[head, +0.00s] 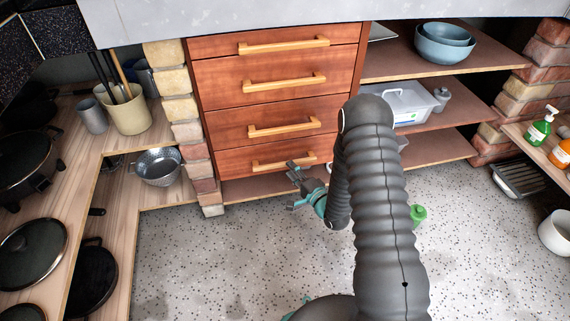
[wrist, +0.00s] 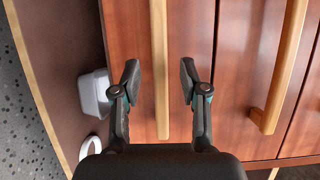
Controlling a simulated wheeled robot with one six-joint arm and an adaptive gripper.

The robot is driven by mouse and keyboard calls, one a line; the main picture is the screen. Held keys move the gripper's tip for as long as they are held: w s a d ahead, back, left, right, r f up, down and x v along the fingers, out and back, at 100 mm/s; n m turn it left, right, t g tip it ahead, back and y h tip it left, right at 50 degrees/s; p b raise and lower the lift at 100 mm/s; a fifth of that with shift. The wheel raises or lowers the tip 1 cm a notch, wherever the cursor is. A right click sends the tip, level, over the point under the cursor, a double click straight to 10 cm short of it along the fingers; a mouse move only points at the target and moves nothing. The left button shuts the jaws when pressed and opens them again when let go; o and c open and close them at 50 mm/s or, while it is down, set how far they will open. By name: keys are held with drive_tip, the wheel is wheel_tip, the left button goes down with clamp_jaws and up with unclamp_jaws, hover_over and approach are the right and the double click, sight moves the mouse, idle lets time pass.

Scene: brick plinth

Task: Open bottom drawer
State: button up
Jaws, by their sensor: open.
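The bottom drawer (head: 232,162) is the lowest of several reddish-brown wooden drawers, and its front looks flush with the others. Its light wooden bar handle (head: 270,164) runs across the front. In the wrist view the picture is turned, so the bottom drawer (wrist: 190,30) is upright, with its handle (wrist: 159,60) running down the middle. My gripper (head: 291,187) is in front of the bottom drawer, close to the handle's right part. In the wrist view my gripper (wrist: 159,82) is open, one finger on each side of the handle, with gaps visible. Depth to the handle is unclear.
The handle of the drawer above (wrist: 280,70) shows at the right of the wrist view. A green bottle (head: 418,214) is on the floor right of my arm. The speckled floor (head: 230,260) ahead is clear.

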sight(285, 162)
drive_tip(key=shift+x, duration=2.25)
clamp_jaws()
